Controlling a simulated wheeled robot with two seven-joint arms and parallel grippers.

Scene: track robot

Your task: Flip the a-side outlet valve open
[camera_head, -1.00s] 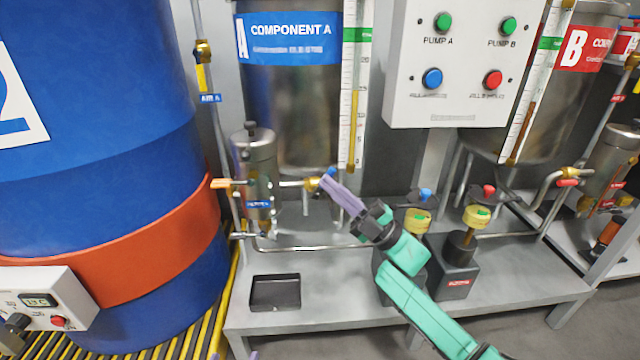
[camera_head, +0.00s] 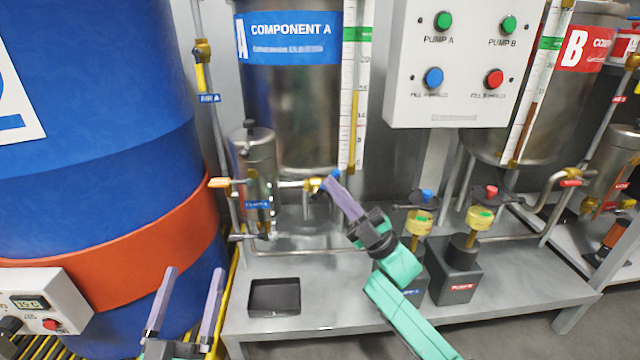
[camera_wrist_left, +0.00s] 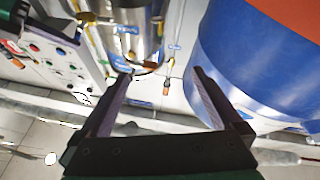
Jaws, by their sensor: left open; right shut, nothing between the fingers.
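The a-side outlet valve (camera_head: 313,185) is a small brass fitting with a blue handle (camera_head: 335,174), on the pipe below the steel component A tank (camera_head: 292,120). My right gripper (camera_head: 329,181) is shut and empty, with its purple fingertips right at the valve and blue handle. I cannot tell whether they touch it. The fingers hide part of the handle. My left gripper (camera_head: 194,270) is open and empty at the lower left, in front of the blue drum. Its spread fingers also show in the left wrist view (camera_wrist_left: 161,73).
The blue drum with an orange band (camera_head: 150,235) fills the left. A steel filter cylinder (camera_head: 255,165) stands left of the valve. A black tray (camera_head: 274,297) and pumps (camera_head: 455,270) sit on the grey bench (camera_head: 340,310). The button panel (camera_head: 455,65) hangs above right.

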